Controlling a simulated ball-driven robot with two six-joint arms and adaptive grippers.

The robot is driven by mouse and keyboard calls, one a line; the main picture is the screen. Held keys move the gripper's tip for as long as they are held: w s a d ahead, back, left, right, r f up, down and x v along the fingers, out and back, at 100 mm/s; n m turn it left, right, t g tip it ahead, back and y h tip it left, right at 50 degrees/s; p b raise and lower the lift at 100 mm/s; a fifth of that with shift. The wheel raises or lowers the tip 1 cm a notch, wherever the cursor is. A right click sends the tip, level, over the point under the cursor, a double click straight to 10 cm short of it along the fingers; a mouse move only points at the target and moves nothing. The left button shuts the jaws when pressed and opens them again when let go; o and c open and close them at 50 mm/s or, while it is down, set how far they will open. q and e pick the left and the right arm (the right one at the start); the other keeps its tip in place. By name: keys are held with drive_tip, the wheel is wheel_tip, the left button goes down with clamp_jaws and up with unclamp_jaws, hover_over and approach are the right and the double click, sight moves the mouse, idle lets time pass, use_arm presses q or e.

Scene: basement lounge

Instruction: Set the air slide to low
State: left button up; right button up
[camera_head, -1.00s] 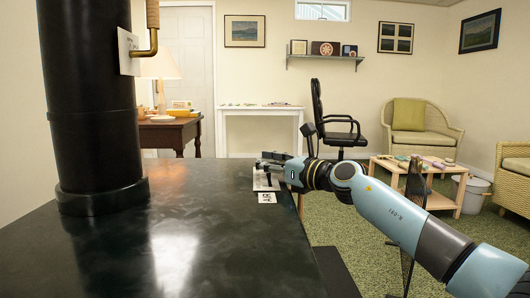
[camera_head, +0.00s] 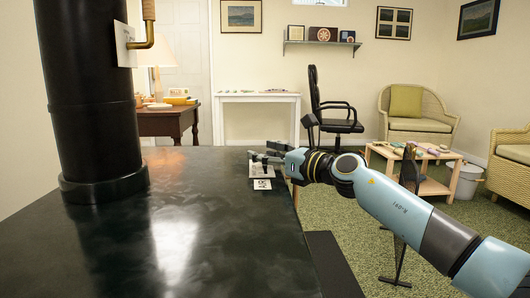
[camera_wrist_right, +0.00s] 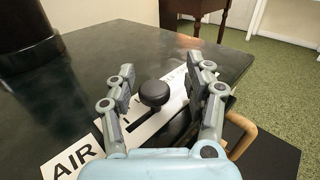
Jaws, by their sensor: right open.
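The air slide is a black round knob (camera_wrist_right: 154,93) on a white plate (camera_wrist_right: 146,130) with a dark slot, in the right wrist view. An "AIR" label (camera_wrist_right: 72,160) lies at the plate's near left end; it also shows in the head view (camera_head: 262,184). Small lettering near the plate's far end is too small to read. My right gripper (camera_wrist_right: 167,68) is open, its two fingers on either side of the knob with gaps visible. In the head view my right gripper (camera_head: 262,156) is over the plate at the dark top's right edge. My left gripper is not in view.
The dark stove top (camera_head: 150,245) is broad and glossy, with a thick black flue pipe (camera_head: 90,100) at left. A brass-coloured handle (camera_head: 148,30) sticks out from the pipe. A tan curved handle (camera_wrist_right: 241,141) is beside the right finger. A low table (camera_head: 430,170) stands at right.

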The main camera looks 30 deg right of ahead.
drive_tip(key=shift+s+d, duration=0.1)
drive_tip(key=shift+s, duration=0.3)
drive_tip(key=v, duration=0.6)
drive_tip(key=shift+s+r, duration=0.2)
drive_tip(key=shift+s, duration=0.15)
